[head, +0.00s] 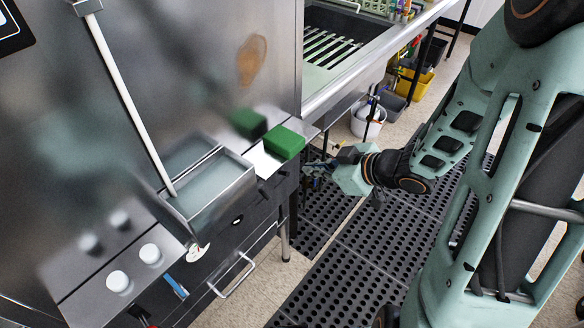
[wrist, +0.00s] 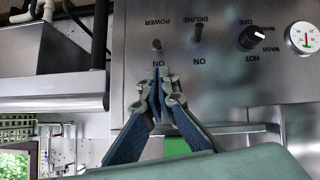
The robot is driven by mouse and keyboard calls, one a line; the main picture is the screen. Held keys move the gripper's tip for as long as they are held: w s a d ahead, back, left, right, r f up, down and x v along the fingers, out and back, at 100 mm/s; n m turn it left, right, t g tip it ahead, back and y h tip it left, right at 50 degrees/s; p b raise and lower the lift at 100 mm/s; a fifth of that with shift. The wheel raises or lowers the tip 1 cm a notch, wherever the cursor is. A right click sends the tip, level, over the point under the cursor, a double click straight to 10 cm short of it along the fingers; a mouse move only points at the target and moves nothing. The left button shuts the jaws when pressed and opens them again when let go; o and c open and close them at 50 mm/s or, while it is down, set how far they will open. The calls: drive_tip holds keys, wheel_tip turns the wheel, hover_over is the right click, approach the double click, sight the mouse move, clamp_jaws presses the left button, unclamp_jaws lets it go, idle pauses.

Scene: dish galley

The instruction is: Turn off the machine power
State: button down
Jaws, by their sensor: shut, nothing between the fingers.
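The steel control panel (wrist: 225,75) fills much of the wrist view, its lettering upside down. The power switch (wrist: 157,44) is a small dark lever between the POWER label and an ON label. My gripper (wrist: 157,74) is shut and empty, its tips just below the switch in the picture, over or beside the ON label. I cannot tell whether the tips touch the panel. In the head view my gripper (head: 314,169) is at the right end of the machine's front (head: 250,195); the switch is hidden there.
The delime switch (wrist: 198,33), a black wash knob (wrist: 254,38) and a round gauge (wrist: 302,38) sit right of the power switch. In the head view a green block (head: 285,142) and white cups (head: 118,281) rest on the ledge. Black perforated mats (head: 350,255) cover the floor.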

sight(283, 173)
drive_tip(key=b+x, duration=0.3)
drive_tip(key=x, duration=0.7)
drive_tip(key=shift+r, duration=0.1)
drive_tip(key=shift+w+f+b, duration=0.1)
drive_tip(key=shift+f+b, duration=0.1)
drive_tip(key=shift+b, duration=0.1)
drive_tip(key=shift+d, duration=0.1)
drive_tip(key=shift+t+y+b, duration=0.3)
drive_tip(key=shift+b, duration=0.05)
